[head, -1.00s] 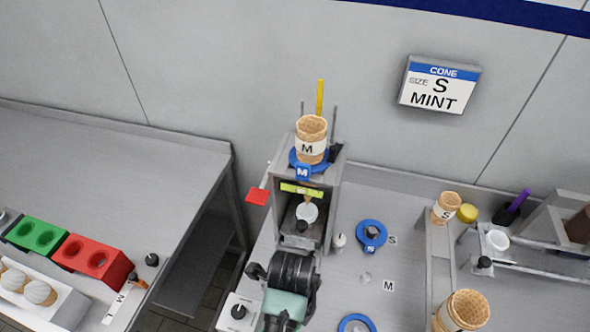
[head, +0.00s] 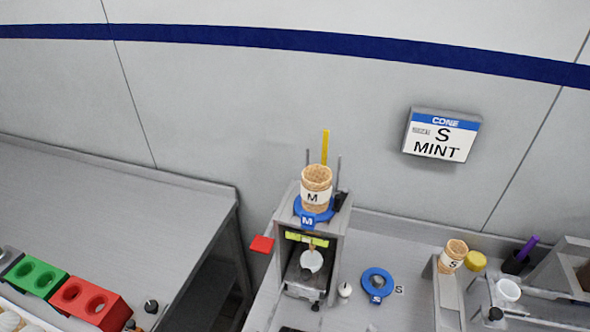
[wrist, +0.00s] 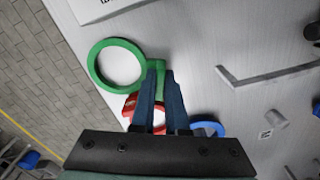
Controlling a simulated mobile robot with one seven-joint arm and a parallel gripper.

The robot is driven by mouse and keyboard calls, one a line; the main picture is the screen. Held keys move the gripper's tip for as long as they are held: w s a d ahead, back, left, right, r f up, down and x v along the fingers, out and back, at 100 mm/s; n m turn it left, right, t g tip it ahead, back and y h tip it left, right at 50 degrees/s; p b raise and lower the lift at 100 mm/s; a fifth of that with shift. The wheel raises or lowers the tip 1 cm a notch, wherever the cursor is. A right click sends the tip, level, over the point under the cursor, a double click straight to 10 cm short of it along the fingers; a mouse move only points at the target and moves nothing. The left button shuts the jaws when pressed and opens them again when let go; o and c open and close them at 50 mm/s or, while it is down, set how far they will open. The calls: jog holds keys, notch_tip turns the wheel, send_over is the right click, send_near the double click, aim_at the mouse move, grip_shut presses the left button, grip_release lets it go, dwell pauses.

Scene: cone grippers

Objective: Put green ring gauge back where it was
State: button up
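The green ring gauge (wrist: 93,64) is in the wrist view, a large flat ring with a short handle at its right side. My gripper (wrist: 159,72) has its two dark blue fingers close together, one on either side of the green handle, which shows between them. Whether the ring touches the surface below cannot be told. A red ring (wrist: 131,105) lies below it, partly hidden by the fingers. A blue ring (wrist: 219,127) is to the right, partly covered by my gripper body. The green ring gauge does not show in the head view.
The head view shows a metal stand (head: 317,251) bearing an M cone (head: 316,181), a blue S ring (head: 377,273) on the counter, and an S cone (head: 453,251). A bent metal bar (wrist: 268,75) lies right of the fingers in the wrist view. Tiled floor (wrist: 45,95) shows left.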

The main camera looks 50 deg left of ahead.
jog(key=o, duration=0.4)
notch_tip(320, 180, up, 12)
jog(key=shift+r, duration=0.15)
dwell(0.3)
